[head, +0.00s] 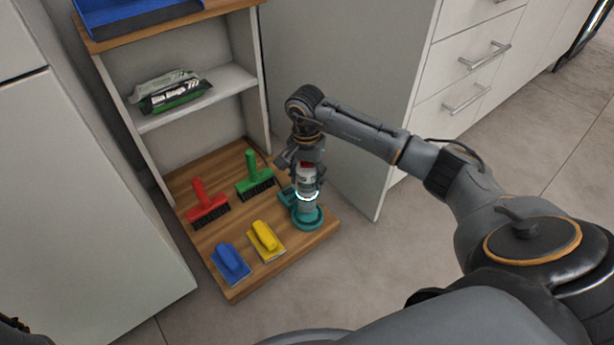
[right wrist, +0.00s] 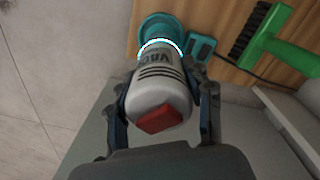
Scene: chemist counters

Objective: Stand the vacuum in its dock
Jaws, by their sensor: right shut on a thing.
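The vacuum (head: 306,205) is a pale grey cylinder with a red top part and a glowing white ring round it. It is roughly upright near the front right corner of the wooden shelf. It also shows in the right wrist view (right wrist: 158,85), with its red part towards the camera. My right gripper (head: 307,175) is shut on its upper body, one finger on each side. The round teal dock (head: 308,221) is at the vacuum's lower end and also shows in the right wrist view (right wrist: 150,24). Whether the vacuum is fully seated is hidden. My left gripper is not in view.
A teal block (right wrist: 200,47) sits close beside the dock. Red (head: 207,203) and green (head: 256,175) brushes and blue (head: 230,262) and yellow (head: 265,240) handled tools share the wooden shelf (head: 285,262). A grey side panel (head: 350,150) stands behind on the right.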

